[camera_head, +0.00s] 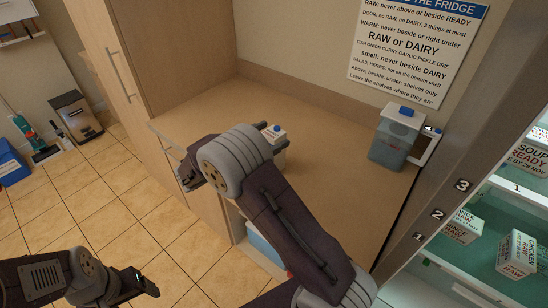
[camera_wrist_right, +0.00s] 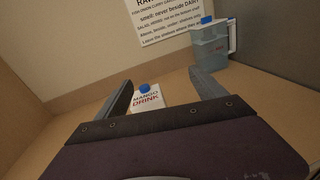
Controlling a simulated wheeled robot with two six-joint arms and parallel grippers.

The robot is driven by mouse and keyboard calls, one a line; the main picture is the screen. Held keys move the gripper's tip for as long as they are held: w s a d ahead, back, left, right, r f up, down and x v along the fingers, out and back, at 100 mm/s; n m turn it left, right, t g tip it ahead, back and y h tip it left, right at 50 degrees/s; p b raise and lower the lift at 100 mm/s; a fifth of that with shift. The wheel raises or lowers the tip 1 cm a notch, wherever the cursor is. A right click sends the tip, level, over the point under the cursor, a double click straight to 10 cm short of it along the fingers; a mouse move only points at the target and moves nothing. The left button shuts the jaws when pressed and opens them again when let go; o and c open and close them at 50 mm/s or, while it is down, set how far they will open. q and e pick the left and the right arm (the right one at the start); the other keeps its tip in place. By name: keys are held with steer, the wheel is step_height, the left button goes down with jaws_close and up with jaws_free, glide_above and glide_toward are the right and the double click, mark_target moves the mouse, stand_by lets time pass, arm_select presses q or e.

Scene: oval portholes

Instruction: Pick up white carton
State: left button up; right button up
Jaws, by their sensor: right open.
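The white carton (camera_wrist_right: 150,97), labelled MANGO DRINK with a blue cap, stands upright on the tan counter. In the right wrist view it is between and beyond the two fingers of my right gripper (camera_wrist_right: 164,88), which is open. In the head view, the right gripper (camera_head: 273,134) is over the counter and its hand hides most of the carton (camera_head: 280,138); contact cannot be told. My left gripper (camera_head: 143,284) is low at the bottom left, away from the counter.
An open fridge (camera_head: 470,270) with several labelled cartons is at the right. A sign (camera_head: 415,48) hangs on the wall. The counter (camera_head: 330,150) is clear between carton and jug.

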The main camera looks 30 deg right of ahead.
mark_target(273, 132)
steer(key=w+a+f+n+t, duration=0.2)
steer(key=a+f, duration=0.3)
steer(key=x, duration=0.3)
steer(key=p+x, duration=0.1)
steer(key=x, duration=0.5)
steer(key=shift+d+r+p, duration=0.15)
steer(key=shift+r+p, duration=0.1)
steer(key=shift+p, duration=0.05)
steer(key=shift+d+f, duration=0.1)
steer(key=c, duration=0.6)
arm_select(q)
steer(key=shift+r, duration=0.35)
arm_select(e)
jaws_close()
